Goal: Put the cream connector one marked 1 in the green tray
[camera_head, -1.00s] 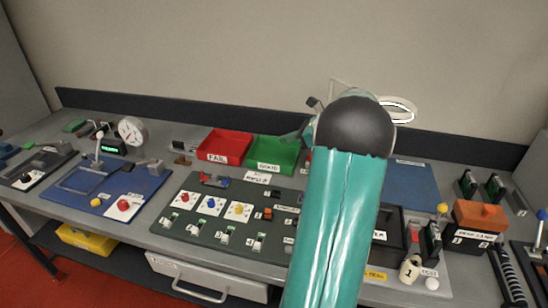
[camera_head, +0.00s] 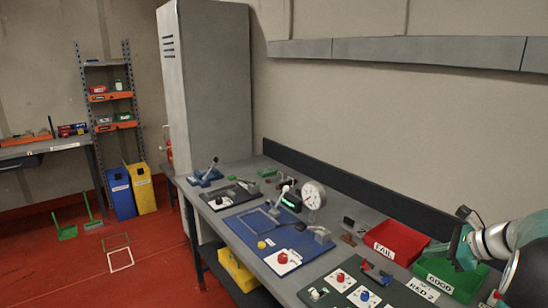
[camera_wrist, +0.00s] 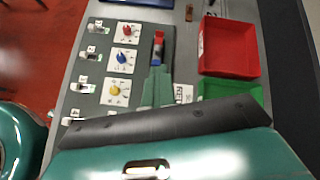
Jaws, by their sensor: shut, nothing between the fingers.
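The green tray (camera_head: 428,266), labelled GOOD, stands at the lower right of the head view beside a red tray. Part of the green tray (camera_wrist: 222,89) also shows in the wrist view. My gripper (camera_head: 463,258) is at the right of the head view, in front of or over the green tray; I cannot tell its height. In the wrist view my gripper (camera_wrist: 153,80) is shut and empty, its teal fingers together over the dark panel. The cream connector marked 1 is in neither view now.
The red tray (camera_head: 396,241), labelled FAIL, adjoins the green one. A red and blue part (camera_wrist: 157,50) lies beyond my fingertips in the wrist view. A blue board (camera_head: 262,236) with a dial gauge (camera_head: 313,195) behind it stands left. A tall grey cabinet (camera_head: 207,90) stands at the bench's far end.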

